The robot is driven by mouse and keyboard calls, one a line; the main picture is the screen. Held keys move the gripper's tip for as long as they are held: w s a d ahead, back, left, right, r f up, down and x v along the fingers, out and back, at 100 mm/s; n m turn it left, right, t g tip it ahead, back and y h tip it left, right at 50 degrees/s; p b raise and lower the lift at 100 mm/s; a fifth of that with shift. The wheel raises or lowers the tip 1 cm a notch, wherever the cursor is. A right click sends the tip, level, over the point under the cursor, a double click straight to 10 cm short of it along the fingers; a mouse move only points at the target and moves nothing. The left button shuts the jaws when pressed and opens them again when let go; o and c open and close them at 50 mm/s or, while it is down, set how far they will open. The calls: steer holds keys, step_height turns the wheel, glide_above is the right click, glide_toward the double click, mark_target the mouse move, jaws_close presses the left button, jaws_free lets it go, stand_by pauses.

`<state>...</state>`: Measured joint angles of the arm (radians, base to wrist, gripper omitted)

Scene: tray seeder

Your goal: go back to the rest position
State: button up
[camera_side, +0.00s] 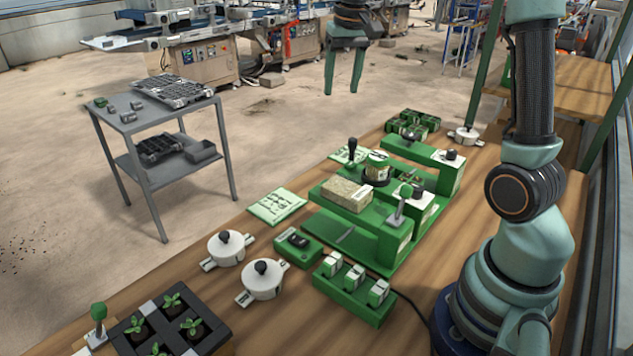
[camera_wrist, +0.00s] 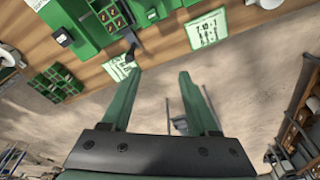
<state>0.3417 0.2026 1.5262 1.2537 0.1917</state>
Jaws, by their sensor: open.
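My gripper (camera_side: 344,78) hangs at the top middle of the side view, with its two green fingers apart and nothing between them. In the wrist view my gripper (camera_wrist: 157,98) also shows two spread green fingers with empty space between. It is well above the floor and apart from the wooden workbench (camera_side: 440,270). The green seeder station (camera_side: 405,262) stands on the bench, below and to the right of my gripper in the side view. It also shows at the top left of the wrist view (camera_wrist: 85,45).
Two white lidded pots (camera_side: 228,250) (camera_side: 264,282), a printed card (camera_side: 277,206) and a black seedling tray (camera_side: 225,335) are on the bench. A grey cart (camera_side: 130,125) stands at left. Machines (camera_side: 200,62) are at the back. Floor between cart and bench is clear.

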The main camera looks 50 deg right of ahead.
steer(key=s+a+f+n+t, duration=0.2)
steer(key=s+a+n, duration=0.4)
steer(key=s+a, duration=0.8)
steer(key=shift+a+f+t+y, duration=0.35)
steer(key=shift+a+t, duration=0.2)
steer(key=shift+t, duration=0.35)
